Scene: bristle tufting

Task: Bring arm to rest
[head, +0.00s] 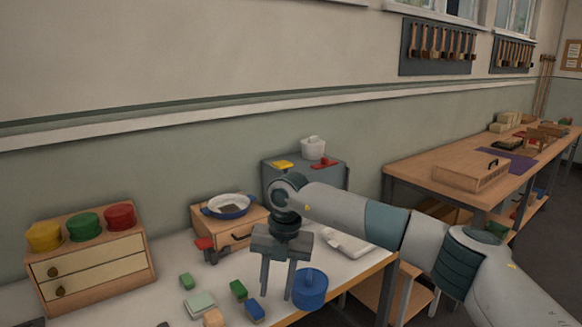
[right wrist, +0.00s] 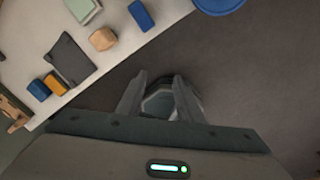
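My right arm reaches in from the lower right of the head view. In the right wrist view the gripper (right wrist: 158,82) also shows spread fingers, over dark floor beyond the table edge. A round grey-teal shape shows behind the fingers there; I cannot tell what it is. My left gripper is not in view.
Small blocks, including a blue one (head: 254,310), lie near the gripper. A drawer box (head: 92,267) with coloured pots stands at the left. A blue-rimmed bowl (head: 227,206) sits on a wooden box behind. A long workbench (head: 440,160) is at the right.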

